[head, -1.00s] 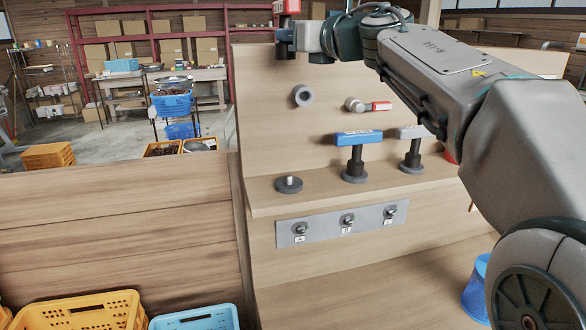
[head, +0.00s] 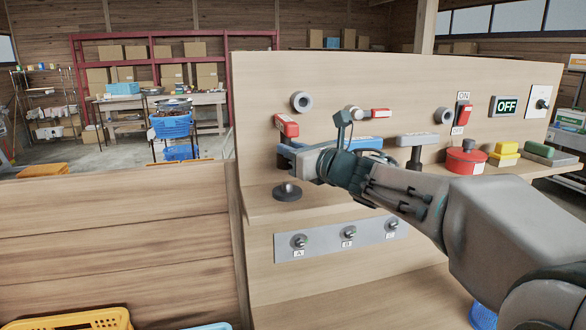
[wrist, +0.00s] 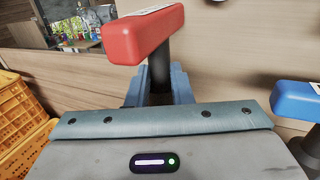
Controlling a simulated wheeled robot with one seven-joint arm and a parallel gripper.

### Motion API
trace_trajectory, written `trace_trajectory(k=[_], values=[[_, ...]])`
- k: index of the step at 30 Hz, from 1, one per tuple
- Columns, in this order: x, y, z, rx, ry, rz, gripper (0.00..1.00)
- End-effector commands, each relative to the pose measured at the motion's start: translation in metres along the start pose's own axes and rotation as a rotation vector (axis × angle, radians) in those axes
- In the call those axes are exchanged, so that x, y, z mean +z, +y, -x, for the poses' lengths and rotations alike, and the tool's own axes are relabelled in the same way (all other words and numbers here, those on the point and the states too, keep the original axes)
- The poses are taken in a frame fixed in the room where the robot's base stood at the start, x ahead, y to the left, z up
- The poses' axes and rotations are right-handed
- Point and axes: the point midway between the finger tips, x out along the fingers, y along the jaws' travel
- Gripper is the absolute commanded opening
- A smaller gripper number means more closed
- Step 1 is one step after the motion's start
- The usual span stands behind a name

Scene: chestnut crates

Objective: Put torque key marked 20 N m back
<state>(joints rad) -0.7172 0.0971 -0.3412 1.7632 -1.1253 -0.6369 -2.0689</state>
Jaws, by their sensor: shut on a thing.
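A red T-handled key (head: 286,125) with a white label stands upright in my gripper (head: 288,158). The label is too small to read. In the wrist view the red handle (wrist: 145,35) is above the fingers (wrist: 158,88), which are shut around its dark shaft. The shaft's lower end is hidden. A round dark base with a short stud (head: 287,192) is on the ledge just below my gripper; I cannot tell whether the key touches it. A blue-handled key (head: 362,141) is partly behind my arm, and a grey-handled key (head: 416,139) stands further right.
A plate (head: 320,242) with knobs A, B, C is below the ledge.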

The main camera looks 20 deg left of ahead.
Motion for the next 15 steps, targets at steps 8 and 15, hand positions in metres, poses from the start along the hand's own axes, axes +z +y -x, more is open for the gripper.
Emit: trace_trajectory(k=[8, 15], values=[[-0.035, 0.0, 0.0, 0.0, 0.001, -0.002, 0.0], [-0.036, 0.0, 0.0, 0.0, -0.001, 0.0, 0.0]])
